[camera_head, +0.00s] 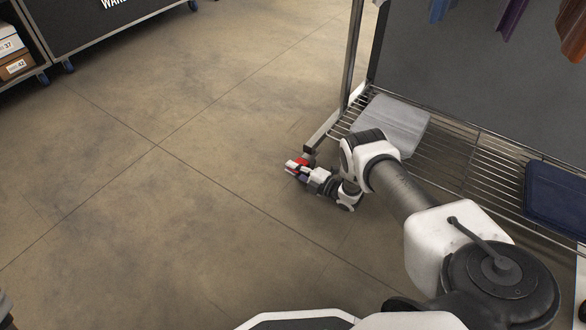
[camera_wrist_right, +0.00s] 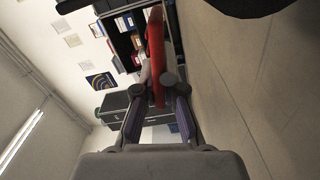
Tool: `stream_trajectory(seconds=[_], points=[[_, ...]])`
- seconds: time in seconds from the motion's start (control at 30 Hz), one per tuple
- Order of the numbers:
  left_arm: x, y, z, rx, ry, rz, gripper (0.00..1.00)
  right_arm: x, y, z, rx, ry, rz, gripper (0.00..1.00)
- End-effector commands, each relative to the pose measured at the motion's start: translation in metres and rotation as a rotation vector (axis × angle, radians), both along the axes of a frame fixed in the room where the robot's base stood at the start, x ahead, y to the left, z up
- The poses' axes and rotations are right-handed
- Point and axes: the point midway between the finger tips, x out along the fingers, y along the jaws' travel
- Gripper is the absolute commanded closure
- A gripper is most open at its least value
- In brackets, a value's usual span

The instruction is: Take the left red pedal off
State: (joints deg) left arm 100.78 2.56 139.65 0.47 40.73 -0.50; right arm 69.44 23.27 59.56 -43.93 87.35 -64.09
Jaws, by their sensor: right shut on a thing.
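The red pedal (camera_head: 306,160) is at the foot of the clothes rack's left end, low near the floor. My right gripper (camera_head: 297,169) is down at it, its fingers on either side. In the right wrist view the pedal (camera_wrist_right: 155,45) shows as a red bar standing between the two fingertips (camera_wrist_right: 159,92), which are closed on it. Where the pedal joins the rack is not clear in either view. My left gripper is not in view.
Garments (camera_head: 511,15) hang above. A black case on casters (camera_head: 95,25) stands far left. The floor (camera_head: 140,200) left of the rack is clear.

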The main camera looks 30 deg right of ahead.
Motion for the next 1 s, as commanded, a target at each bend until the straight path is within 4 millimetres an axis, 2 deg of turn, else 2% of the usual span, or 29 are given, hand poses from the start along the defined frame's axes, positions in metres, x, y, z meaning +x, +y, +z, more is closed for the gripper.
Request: stream_trajectory(seconds=[0.6,0.63,0.7,1.0], points=[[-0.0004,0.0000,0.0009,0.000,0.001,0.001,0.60,0.0008,-0.0007,0.0017,0.059,0.024,0.000,1.00],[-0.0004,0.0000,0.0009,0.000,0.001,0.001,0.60,0.0008,-0.0007,0.0017,0.059,0.024,0.000,0.84],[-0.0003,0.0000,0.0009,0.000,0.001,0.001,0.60,0.0008,-0.0007,0.0017,0.059,0.024,0.000,0.66],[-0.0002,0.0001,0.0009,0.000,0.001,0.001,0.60,-0.0007,-0.0014,0.0014,0.058,0.024,0.000,0.66]])
